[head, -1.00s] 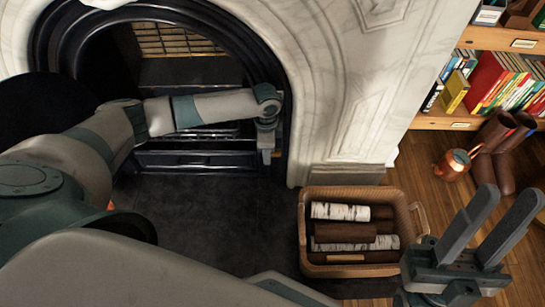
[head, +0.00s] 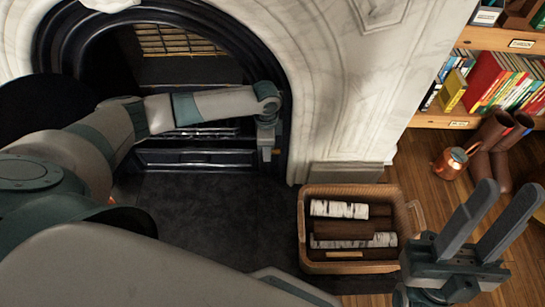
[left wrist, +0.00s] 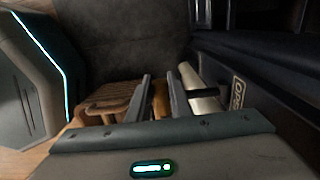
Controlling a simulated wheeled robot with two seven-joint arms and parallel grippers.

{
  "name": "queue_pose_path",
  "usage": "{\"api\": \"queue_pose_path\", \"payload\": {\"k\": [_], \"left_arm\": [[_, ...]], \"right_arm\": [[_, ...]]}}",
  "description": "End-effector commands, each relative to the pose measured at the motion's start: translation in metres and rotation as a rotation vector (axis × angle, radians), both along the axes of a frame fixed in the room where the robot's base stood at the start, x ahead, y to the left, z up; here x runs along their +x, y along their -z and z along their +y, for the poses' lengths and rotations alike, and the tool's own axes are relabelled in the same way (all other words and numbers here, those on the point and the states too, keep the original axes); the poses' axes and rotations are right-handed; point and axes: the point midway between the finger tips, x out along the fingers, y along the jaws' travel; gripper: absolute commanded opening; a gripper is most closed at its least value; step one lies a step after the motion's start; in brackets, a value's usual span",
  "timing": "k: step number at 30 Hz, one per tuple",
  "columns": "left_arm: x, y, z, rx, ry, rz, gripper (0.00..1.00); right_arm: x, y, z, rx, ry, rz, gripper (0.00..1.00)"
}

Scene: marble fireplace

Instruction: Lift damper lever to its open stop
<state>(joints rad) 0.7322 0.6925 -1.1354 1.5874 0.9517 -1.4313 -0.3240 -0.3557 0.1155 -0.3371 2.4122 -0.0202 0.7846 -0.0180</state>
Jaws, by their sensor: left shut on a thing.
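The damper lever's brass-coloured end (head: 276,153) shows at my left gripper (head: 268,154), low at the right side of the black fireplace surround. In the left wrist view my left gripper (left wrist: 163,82) has its two fingers close about the brass-coloured end (left wrist: 160,102). A pale metal bar (left wrist: 204,92) lies just right of the fingers, beside a dark plate marked OPEN (left wrist: 238,92). The lever's full length and its stop cannot be made out. My right gripper (head: 508,190) is open and empty at the lower right of the head view.
A wicker basket of logs (head: 408,210) stands on the hearth edge, below and right of my left gripper; it also shows in the left wrist view (left wrist: 110,92). A copper kettle (head: 450,164) and bookshelf (head: 440,121) are at the right. The dark hearth (head: 215,220) is clear.

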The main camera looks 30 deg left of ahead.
Motion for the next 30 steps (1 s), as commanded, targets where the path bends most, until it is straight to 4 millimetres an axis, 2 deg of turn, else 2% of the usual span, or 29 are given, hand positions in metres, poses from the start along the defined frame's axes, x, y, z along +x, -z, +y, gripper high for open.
{"api": "queue_pose_path", "payload": {"k": [16, 30], "left_arm": [[0.002, -0.022, -0.002, -0.004, 0.001, -0.003, 0.0], [0.002, -0.023, -0.002, -0.004, 0.002, -0.003, 0.0]], "right_arm": [[0.0, -0.025, 0.0, 0.0, 0.0, 0.0, 0.31], [0.0, -0.027, 0.0, 0.0, 0.0, 0.0, 0.31]]}}
